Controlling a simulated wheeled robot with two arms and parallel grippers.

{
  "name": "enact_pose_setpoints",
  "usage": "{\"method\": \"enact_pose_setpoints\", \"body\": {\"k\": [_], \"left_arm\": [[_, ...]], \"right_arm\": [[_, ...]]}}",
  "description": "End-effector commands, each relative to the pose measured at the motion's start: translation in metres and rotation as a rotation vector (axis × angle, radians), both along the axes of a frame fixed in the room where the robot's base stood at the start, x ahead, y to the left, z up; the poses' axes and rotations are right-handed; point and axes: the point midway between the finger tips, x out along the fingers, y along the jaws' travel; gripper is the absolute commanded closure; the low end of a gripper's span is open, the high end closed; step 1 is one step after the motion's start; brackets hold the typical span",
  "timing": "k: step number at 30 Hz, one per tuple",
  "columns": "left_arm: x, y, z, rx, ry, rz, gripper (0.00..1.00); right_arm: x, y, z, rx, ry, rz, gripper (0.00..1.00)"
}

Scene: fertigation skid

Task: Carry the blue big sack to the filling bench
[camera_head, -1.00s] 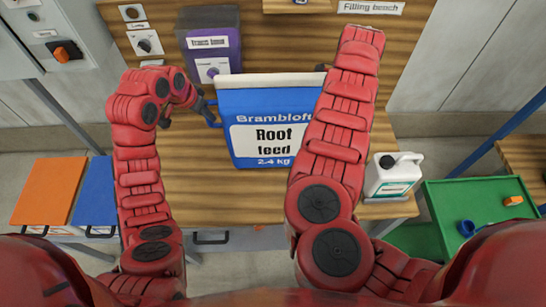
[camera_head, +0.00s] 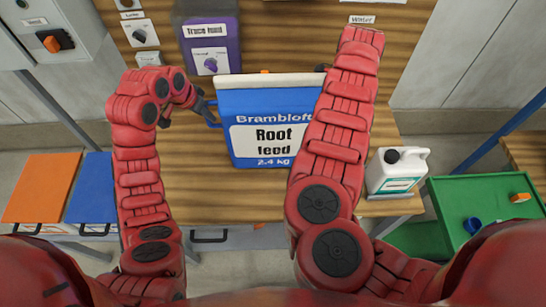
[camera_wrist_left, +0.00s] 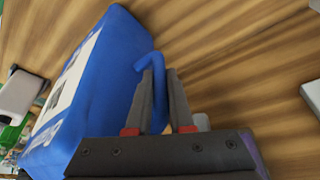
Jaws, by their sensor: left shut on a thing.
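A white jug (camera_head: 392,180) stands on the bench's right end. A purple container (camera_head: 208,50) is behind the sack to the left. A green tray (camera_head: 450,205) is at right; orange (camera_head: 40,190) and blue (camera_head: 92,195) surfaces are at left. Bare bench top shows in front of the sack.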

Motion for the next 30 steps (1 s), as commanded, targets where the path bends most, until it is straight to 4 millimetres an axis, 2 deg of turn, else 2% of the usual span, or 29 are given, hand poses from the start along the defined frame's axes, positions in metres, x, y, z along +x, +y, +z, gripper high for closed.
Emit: {"method": "enact_pose_setpoints", "body": {"k": [1, 6, 7, 12, 23, 30], "left_arm": [[0.001, -0.007, -0.003, -0.009, -0.007, -0.015, 1.0], [0.001, -0.007, -0.014, -0.009, -0.007, -0.015, 1.0], [0.001, -0.007, -0.014, -0.008, -0.006, -0.015, 0.78], [0.0, -0.005, -0.012, -0.006, -0.004, -0.011, 0.5], [-0.001, -0.001, -0.01, -0.002, -0.002, -0.004, 0.5], [-0.009, 0.005, 0.016, 0.001, -0.003, -0.003, 0.5]], "right_arm": [[0.002, 0.007, -0.005, 0.009, -0.002, 0.01, 1.0], [0.002, 0.007, -0.015, 0.009, -0.002, 0.01, 1.0], [0.002, 0.007, -0.016, 0.009, -0.002, 0.01, 0.72], [0.001, 0.005, -0.013, 0.006, -0.002, 0.007, 0.44], [0.0, 0.002, -0.013, 0.002, 0.0, 0.002, 0.44], [0.0, 0.001, -0.013, 0.002, 0.0, 0.001, 0.44]]}}
